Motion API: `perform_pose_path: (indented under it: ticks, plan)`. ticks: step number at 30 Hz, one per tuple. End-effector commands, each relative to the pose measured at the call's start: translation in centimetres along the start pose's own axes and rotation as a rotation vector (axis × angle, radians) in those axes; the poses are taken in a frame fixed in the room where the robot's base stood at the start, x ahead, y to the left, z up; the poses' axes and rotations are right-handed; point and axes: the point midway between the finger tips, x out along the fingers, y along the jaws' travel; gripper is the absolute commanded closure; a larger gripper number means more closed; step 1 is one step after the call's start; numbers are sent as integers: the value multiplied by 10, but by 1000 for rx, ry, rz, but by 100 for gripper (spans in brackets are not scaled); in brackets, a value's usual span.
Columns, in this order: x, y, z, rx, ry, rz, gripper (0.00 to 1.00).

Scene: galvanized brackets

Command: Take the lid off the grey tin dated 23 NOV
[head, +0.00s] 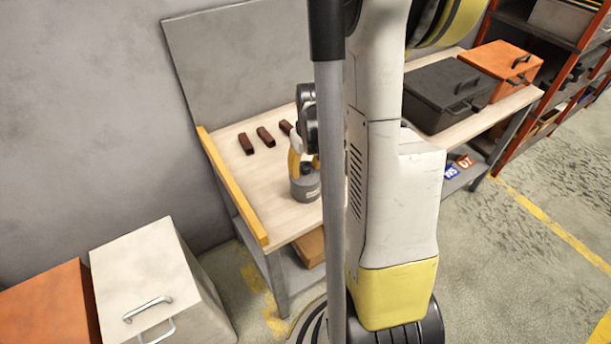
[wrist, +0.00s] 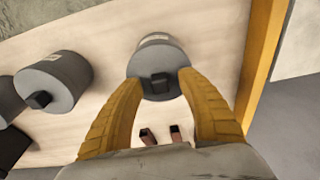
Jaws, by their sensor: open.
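A grey tin (wrist: 160,54) with a pale label and a dark square knob on its lid (wrist: 162,84) stands on the bench. Its label is too small to read. In the head view a grey tin (head: 305,189) stands under my gripper (head: 304,168), partly hidden by my arm. In the wrist view the yellow fingers of my gripper (wrist: 158,82) are apart, one on each side of the knob near the lid. I cannot tell whether they touch. A second labelled grey tin (wrist: 62,77) stands to the left, and a third (wrist: 8,98) is cut by the left edge.
Several dark brown blocks (head: 265,137) lie on the wooden bench (head: 232,133). A yellow rail (head: 233,188) edges the bench's left end. A dark box (head: 437,100) and an orange box (head: 500,68) stand on the right part. My arm hides the bench's middle.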

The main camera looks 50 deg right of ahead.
Motion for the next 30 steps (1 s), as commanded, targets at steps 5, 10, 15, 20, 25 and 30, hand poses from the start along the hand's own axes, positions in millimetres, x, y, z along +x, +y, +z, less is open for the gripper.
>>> perform_pose_path:
  ticks: [5,10,15,20,25,30]
  plan:
    - [0,0,0,0,0,0,55]
    - [0,0,0,0,0,0,99]
    - [0,0,0,0,0,0,100]
    - [0,0,0,0,0,0,100]
    - [-5,0,-1,0,0,0,100]
    - [-24,0,-3,0,0,0,100]
